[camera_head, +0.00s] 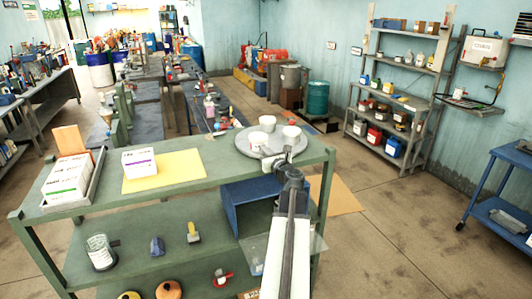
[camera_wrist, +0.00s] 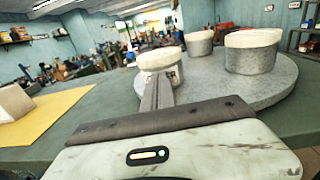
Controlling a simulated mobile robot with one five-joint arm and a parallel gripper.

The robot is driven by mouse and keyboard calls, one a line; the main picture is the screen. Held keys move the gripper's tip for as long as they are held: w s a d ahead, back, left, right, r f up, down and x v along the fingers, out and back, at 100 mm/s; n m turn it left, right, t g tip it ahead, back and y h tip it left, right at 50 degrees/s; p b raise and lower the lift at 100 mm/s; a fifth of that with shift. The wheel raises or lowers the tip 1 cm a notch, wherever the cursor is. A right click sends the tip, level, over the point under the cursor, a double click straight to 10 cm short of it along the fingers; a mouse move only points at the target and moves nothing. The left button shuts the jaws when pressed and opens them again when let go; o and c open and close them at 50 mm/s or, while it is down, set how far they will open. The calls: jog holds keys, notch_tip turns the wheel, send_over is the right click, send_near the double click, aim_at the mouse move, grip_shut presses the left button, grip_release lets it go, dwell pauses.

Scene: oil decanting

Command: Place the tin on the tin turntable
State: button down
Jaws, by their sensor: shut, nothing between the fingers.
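A round grey turntable (camera_head: 243,149) lies on the right end of the green bench top. Three white tins stand on it: a left one (camera_head: 258,138), a back one (camera_head: 268,121) and a right one (camera_head: 290,132). In the wrist view the left tin (camera_wrist: 160,58), back tin (camera_wrist: 199,42), right tin (camera_wrist: 252,55) and turntable (camera_wrist: 280,88) also show. My gripper (camera_head: 271,157) is at the turntable's near edge. In the wrist view its shut fingers (camera_wrist: 158,92) cover the lower part of the left tin; contact cannot be told. No tin is held.
A white box (camera_head: 139,161) stands on a yellow sheet (camera_head: 185,163) to the left, beside a tray of white boxes (camera_head: 70,182). A blue bin (camera_head: 243,208) sits below the bench top near my arm. Shelving (camera_head: 395,100) stands at the right wall; the floor between is mostly clear.

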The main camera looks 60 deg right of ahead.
jog(key=shift+s+d, duration=0.1)
jog(key=shift+s, duration=0.05)
jog(key=x, duration=0.3)
jog(key=shift+w+d, duration=0.25)
jog(key=shift+a, duration=0.1)
jog(key=shift+s, duration=0.15)
jog(key=v, duration=1.3)
jog(key=shift+s+a, duration=0.25)
jog(key=shift+s, duration=0.05)
